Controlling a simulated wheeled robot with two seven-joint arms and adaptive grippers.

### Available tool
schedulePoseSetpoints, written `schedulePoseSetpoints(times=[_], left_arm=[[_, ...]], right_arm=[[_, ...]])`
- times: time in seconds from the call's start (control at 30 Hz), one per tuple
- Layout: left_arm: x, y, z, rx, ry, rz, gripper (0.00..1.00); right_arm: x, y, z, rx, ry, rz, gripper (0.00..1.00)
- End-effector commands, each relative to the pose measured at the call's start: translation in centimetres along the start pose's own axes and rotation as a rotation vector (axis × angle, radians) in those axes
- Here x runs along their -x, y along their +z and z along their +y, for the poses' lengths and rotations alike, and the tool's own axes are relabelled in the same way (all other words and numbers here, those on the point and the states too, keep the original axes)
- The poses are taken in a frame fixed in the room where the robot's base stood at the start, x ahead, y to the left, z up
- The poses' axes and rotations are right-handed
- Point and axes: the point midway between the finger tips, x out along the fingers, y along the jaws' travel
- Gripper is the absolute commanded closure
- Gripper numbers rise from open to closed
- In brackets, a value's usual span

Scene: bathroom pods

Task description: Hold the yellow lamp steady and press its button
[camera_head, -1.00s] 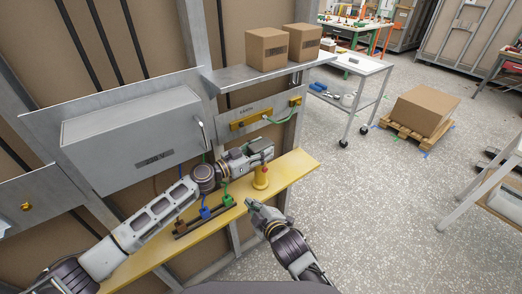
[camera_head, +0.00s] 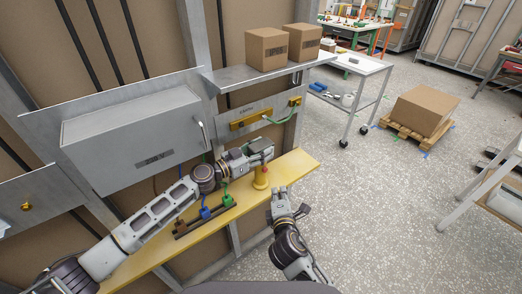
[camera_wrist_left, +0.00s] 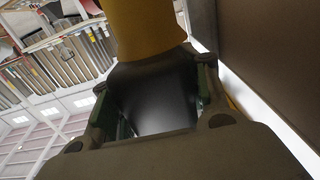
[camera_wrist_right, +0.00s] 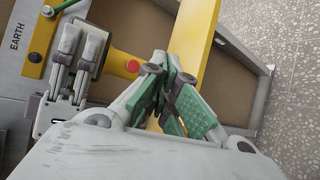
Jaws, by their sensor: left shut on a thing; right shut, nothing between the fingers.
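My left gripper (camera_head: 262,154) is shut on the lamp, whose yellow body (camera_wrist_left: 148,28) fills the top middle of the left wrist view. The grip hides part of the lamp. My right gripper (camera_head: 281,203) is shut and empty, in front of the board, to the right of and lower than the lamp in the head view. In the right wrist view its closed fingers (camera_wrist_right: 167,97) lie right of the button, apart from it.
Blue and green connectors (camera_head: 227,200) sit on the board left of the lamp. A grey box (camera_head: 135,128) and a yellow earth bar (camera_head: 250,119) are on the wall behind. Cartons (camera_head: 267,49) stand on the upper shelf. Open floor lies to the right.

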Motion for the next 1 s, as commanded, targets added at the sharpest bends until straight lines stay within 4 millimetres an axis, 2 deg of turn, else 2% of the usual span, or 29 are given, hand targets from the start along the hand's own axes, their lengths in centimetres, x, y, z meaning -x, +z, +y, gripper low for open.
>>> schedulePoseSetpoints(times=[0.3, 0.53, 1.0], left_arm=[[0.0, 0.0, 0.0, 0.000, 0.000, 0.000, 0.88], [0.0, 0.0, 0.0, 0.000, 0.000, 0.000, 0.88], [0.0, 0.0, 0.0, 0.000, 0.000, 0.000, 0.88]], right_arm=[[0.3, 3.3, 0.6, 0.228, 0.010, -0.152, 1.00], [0.3, 3.6, 0.2, 0.290, -0.014, -0.164, 1.00], [0.2, 3.5, 0.2, 0.293, -0.014, -0.162, 1.00]])
